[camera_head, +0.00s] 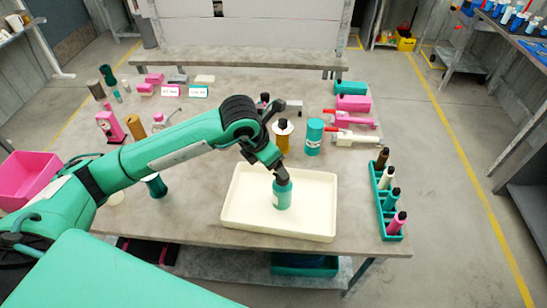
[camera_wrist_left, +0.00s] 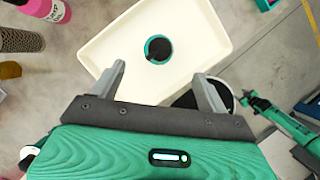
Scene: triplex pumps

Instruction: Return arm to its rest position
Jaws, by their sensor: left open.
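A teal bottle (camera_head: 282,194) with a dark top stands upright in the cream tray (camera_head: 240,222) near the table's front edge. My left arm reaches in from the left, and its gripper (camera_head: 279,172) is over the bottle; its fingers are hard to make out there. In the left wrist view, my left gripper (camera_wrist_left: 165,85) is open, with its two fingers apart and nothing between them. The bottle's dark top (camera_wrist_left: 158,49) shows beyond the fingertips, inside the tray (camera_wrist_left: 105,50). My right arm appears at the right of that view, its dark end (camera_wrist_left: 250,100) too small to read.
A green rack (camera_head: 393,236) with several bottles stands right of the tray. A yellow-brown bottle (camera_head: 282,135) and a teal canister (camera_head: 314,138) stand behind it. Pink and white pumps (camera_head: 352,120) lie at the back right. A pink bin (camera_head: 25,178) is at the left.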

